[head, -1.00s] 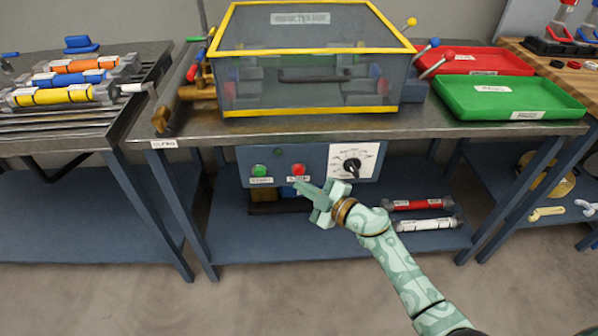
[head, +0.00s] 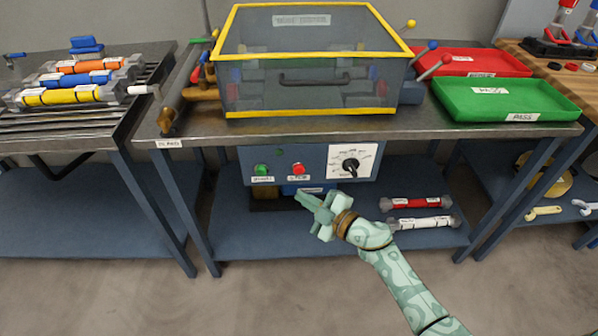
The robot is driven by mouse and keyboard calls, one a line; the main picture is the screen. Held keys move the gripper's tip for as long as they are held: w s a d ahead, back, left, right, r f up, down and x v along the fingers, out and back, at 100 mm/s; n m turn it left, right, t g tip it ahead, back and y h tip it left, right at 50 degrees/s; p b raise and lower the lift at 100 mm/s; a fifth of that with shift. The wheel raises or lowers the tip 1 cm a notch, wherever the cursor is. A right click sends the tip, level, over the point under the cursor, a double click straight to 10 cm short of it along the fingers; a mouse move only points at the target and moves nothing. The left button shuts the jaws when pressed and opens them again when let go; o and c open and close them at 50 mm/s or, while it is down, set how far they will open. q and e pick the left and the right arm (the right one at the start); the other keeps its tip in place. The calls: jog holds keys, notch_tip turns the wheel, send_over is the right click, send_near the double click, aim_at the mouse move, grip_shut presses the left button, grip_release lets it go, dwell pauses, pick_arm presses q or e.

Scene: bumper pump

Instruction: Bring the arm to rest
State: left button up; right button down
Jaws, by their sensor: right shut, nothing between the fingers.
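My right gripper (head: 307,201) is in the lower middle of the head view. It is shut and empty, in front of the lower shelf and below the control panel (head: 311,164). My right arm (head: 397,281) reaches up to it from the bottom right. The panel has a green button (head: 261,169), a red button (head: 298,168) and a dial (head: 350,167). The gripper appears apart from the panel. My left gripper is not in view.
The test box (head: 311,70) with yellow edges stands on the middle bench. A green tray (head: 562,102) and a red tray (head: 468,54) sit to its right. Coloured cylinders, one yellow (head: 62,96), lie on the left bench. Red (head: 415,204) and white (head: 422,223) cylinders lie on the lower shelf.

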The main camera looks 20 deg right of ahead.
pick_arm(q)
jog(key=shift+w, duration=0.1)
